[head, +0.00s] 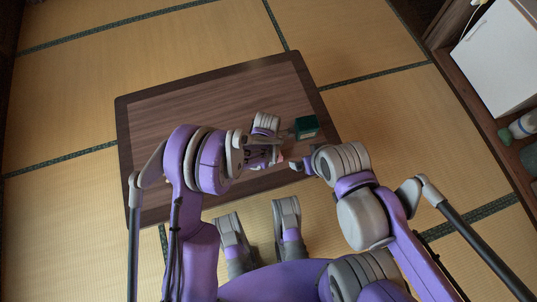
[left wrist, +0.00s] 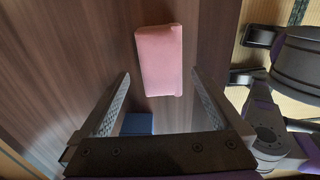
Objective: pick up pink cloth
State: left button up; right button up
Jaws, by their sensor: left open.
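The pink cloth (left wrist: 160,60) looks like a folded, block-like bundle lying on the brown wooden table in the left wrist view. In the head view only a small pink patch (head: 280,157) shows beside my left gripper (head: 270,155), and the rest is hidden. In the left wrist view the fingers of my left gripper (left wrist: 160,78) are spread and empty, with the cloth mostly beyond their tips. My right gripper (head: 297,165) is close by on the right, small and partly hidden, so its jaws are unclear.
The low brown table (head: 160,120) stands on tatami. A dark green box (head: 306,126) lies near its right edge. A blue block (left wrist: 137,123) shows between my left fingers. A wooden shelf with a white panel (head: 500,55) stands at the right. The table's far left is clear.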

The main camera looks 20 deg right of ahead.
pick_arm(q)
jog(key=f, duration=0.2)
jog(key=f+b, duration=0.1)
jog(key=f, duration=0.1)
jog(key=shift+d+f, duration=0.1)
jog(key=shift+d, duration=0.2)
jog(key=shift+c, duration=0.3)
jog(key=c, duration=1.4)
jog(key=shift+o, duration=0.2)
notch_tip(320, 180, up, 10)
jog(key=p, duration=0.2)
jog(key=shift+p, duration=0.35)
